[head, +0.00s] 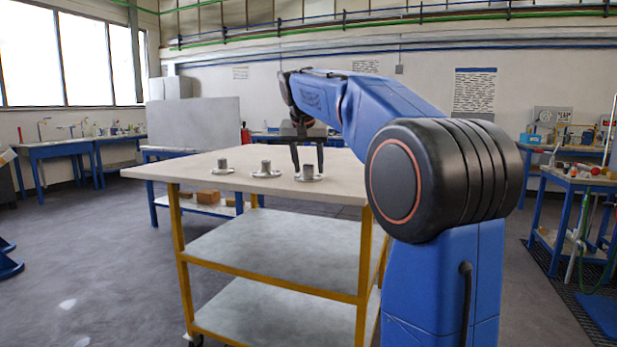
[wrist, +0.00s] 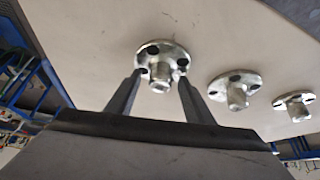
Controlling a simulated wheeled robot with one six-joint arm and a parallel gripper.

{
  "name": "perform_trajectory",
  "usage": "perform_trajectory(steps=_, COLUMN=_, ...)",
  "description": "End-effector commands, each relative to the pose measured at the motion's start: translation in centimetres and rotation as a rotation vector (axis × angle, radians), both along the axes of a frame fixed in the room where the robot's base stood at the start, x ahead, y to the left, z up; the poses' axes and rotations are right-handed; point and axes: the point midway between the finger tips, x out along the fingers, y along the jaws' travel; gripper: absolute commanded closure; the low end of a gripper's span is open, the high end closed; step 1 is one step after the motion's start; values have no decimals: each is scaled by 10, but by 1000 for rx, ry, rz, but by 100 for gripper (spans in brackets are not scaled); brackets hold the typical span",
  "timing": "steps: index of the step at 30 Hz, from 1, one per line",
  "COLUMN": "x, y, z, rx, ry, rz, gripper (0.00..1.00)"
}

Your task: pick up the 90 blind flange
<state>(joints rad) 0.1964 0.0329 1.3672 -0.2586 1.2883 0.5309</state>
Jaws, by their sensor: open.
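Three metal flanges, each a round drilled disc with a short upright stub, stand in a row on the table top. I cannot read any size on them, so I cannot tell for sure which is the 90 blind flange. The right flange (head: 308,178) is below my gripper (head: 308,162) in the head view. In the wrist view, a flange (wrist: 161,54) with the widest-looking disc shows between and just beyond the fingertips of my open, empty gripper (wrist: 158,78). The middle flange (head: 266,173) and left flange (head: 222,170) stand apart from it.
The pale table top (head: 190,165) belongs to a yellow-framed trolley with two lower shelves (head: 275,245). The top around the flanges is clear. A grey panel (head: 195,122) and blue workbenches (head: 70,150) stand behind. Another cluttered bench (head: 580,178) is at right.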

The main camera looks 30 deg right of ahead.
Motion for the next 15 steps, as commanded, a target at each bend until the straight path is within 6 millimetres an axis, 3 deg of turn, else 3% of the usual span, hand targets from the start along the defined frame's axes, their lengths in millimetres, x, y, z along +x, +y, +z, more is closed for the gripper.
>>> perform_trajectory(steps=8, x=1, y=-1, z=-2, rx=0, ry=-1, rz=0, gripper=52)
perform_trajectory(steps=14, x=1, y=-1, z=-2, rx=1, ry=-1, rz=0, gripper=100)
perform_trajectory(steps=15, x=1, y=-1, z=-2, rx=1, ry=-1, rz=0, gripper=100)
